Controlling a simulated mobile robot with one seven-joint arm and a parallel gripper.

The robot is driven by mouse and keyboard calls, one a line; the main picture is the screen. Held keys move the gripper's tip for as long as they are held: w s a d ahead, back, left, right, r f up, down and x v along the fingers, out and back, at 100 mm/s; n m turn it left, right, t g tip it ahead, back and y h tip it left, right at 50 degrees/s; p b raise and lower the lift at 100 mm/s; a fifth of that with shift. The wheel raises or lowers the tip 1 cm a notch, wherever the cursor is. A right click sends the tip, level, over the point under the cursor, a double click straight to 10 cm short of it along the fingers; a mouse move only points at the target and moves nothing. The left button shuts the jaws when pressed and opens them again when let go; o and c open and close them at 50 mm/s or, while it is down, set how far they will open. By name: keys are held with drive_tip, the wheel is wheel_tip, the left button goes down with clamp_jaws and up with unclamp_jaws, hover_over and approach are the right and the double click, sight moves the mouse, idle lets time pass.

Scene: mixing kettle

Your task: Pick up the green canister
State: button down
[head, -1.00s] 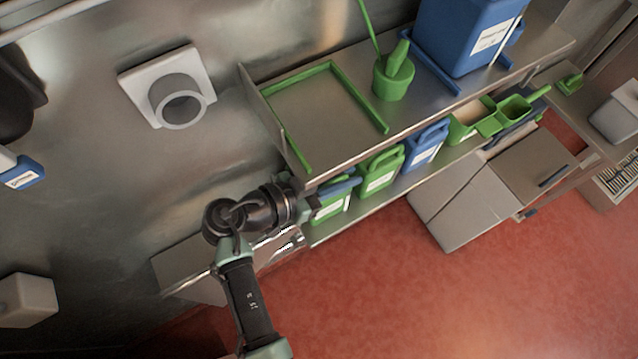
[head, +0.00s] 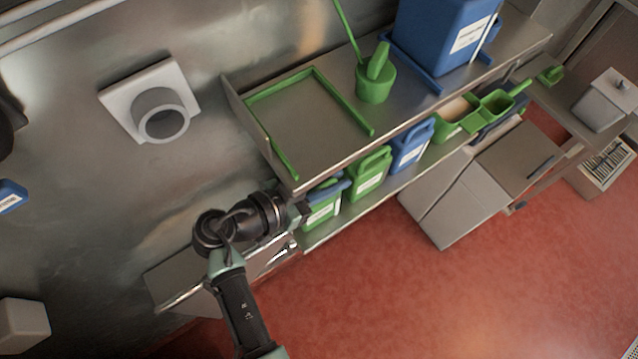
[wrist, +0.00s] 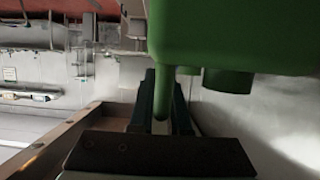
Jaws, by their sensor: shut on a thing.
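A green canister (head: 322,213) with a white label stands at the left end of the lower shelf, its top partly hidden by a blue part and my gripper. My gripper (head: 304,208) reaches it from the left, its fingers hard to make out there. In the wrist view, my gripper (wrist: 163,105) is shut on the canister's narrow green handle, which runs down between the fingers. The canister's body (wrist: 235,38) fills the upper right of that view. A second green canister (head: 368,174) stands to the right of the first.
The upper shelf (head: 312,118) lies close above the canisters, with a green frame on it. A blue canister (head: 411,147) and green scoops (head: 495,104) stand farther right on the lower shelf. A grey box (head: 445,200) stands in front. Red floor is free at lower right.

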drive_tip(key=shift+r, duration=0.3)
